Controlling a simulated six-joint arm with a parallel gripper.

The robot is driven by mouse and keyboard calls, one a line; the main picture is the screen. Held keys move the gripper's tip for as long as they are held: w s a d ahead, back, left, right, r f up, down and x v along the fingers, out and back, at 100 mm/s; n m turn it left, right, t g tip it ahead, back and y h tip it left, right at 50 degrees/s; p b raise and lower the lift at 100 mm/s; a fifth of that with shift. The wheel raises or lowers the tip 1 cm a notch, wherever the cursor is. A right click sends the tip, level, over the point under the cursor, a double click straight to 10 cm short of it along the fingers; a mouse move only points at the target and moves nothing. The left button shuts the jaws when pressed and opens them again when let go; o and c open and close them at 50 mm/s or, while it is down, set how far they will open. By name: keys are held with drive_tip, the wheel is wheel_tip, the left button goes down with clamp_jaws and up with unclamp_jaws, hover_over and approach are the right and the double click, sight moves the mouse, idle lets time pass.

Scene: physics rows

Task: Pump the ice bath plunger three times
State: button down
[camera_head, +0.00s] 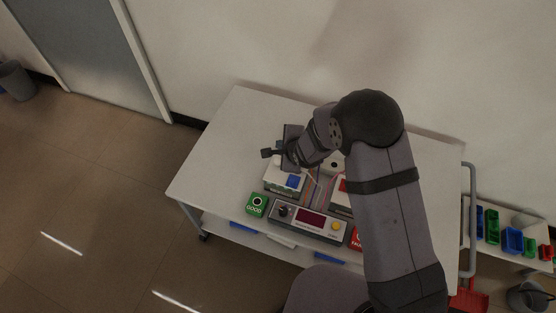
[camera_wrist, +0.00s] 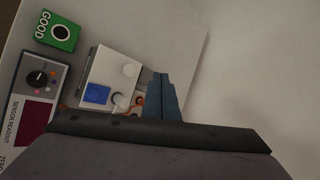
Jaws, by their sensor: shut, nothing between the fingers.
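A white box with a blue square, apparently the ice bath station (camera_head: 272,184), stands on the table below my gripper. I cannot tell for sure which is the plunger. My gripper's fingers (camera_wrist: 163,76) are together and empty, to the right of the box in the wrist view. No contact with a knob is visible.
A green GOOD button box (camera_head: 257,204) and a sensor readout console (camera_head: 310,222) stand along the front. A second box with a red mark (camera_head: 341,190) is partly behind my arm. The left part of the white table (camera_head: 222,150) is clear.

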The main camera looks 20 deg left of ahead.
sight(279, 163)
drive_tip(key=shift+w+a+r+m+y, duration=0.2)
drive_tip(key=shift+r+m, duration=0.1)
drive_tip(key=shift+m, duration=0.85)
drive_tip(key=shift+w+a+r+m+y, duration=0.15)
drive_tip(key=shift+a+r+m, duration=0.1)
drive_tip(key=shift+m, duration=0.9)
drive_tip(key=shift+f, duration=0.15)
wheel_tip(279, 163, down, 8)
drive_tip(key=b, duration=0.7)
drive_tip(key=shift+f, duration=0.25)
drive_tip(key=shift+f, duration=0.15)
drive_tip(key=shift+f+b, duration=0.3)
drive_tip(key=shift+b, duration=0.1)
